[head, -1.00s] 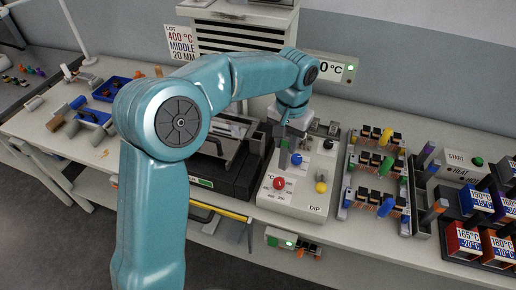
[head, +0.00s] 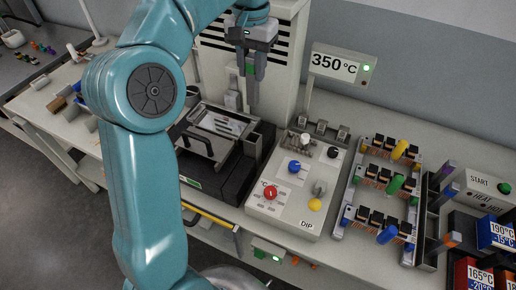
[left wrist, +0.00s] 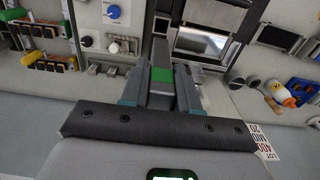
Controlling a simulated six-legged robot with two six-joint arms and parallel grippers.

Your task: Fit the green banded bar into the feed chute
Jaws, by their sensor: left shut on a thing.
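My left gripper (head: 252,88) is shut on the green banded bar (head: 250,68). It holds the bar up in front of the pale slatted cabinet, above the back right of the black machine. In the left wrist view the grey bar (left wrist: 160,55) stands out between the fingers, with its green band (left wrist: 161,75) close to them. The bar's far end seems clear of any slot, but I cannot tell for sure. I cannot tell which part is the feed chute. My right gripper is not in view.
The black machine (head: 235,180) with a metal-framed top stands below the gripper. A control panel (head: 290,222) with coloured knobs is right of it. A rack (head: 357,193) with several coloured handles stands further right. A display (head: 334,66) reads 350 °C.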

